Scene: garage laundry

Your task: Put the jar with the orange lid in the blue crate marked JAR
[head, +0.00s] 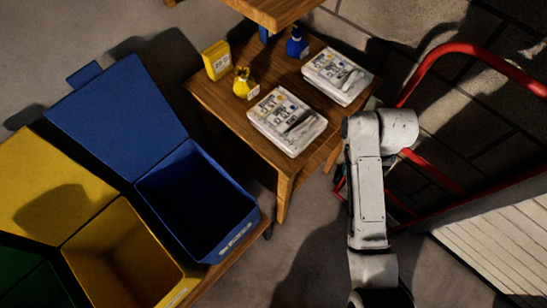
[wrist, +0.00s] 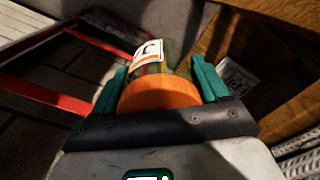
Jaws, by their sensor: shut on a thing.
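The jar with the orange lid (wrist: 160,94) is between the teal fingers of my gripper (wrist: 159,76) in the wrist view. Its lid faces the camera, and a white label with an orange band shows on its greenish side. My gripper is shut on the jar. In the head view my arm reaches up the right side, beside the table, and the gripper and jar are hidden behind it. The blue crate (head: 216,249) stands left of the arm with its lid tipped open. Its inside is dark, and the small label on its front is too small to read.
A wooden table (head: 290,170) between crate and arm holds two newspaper stacks (head: 287,121), a yellow box (head: 216,60), a yellow bottle (head: 244,83) and a blue bottle (head: 297,45). An open yellow crate (head: 85,243) adjoins the blue one. A red-framed cart (head: 480,58) stands right.

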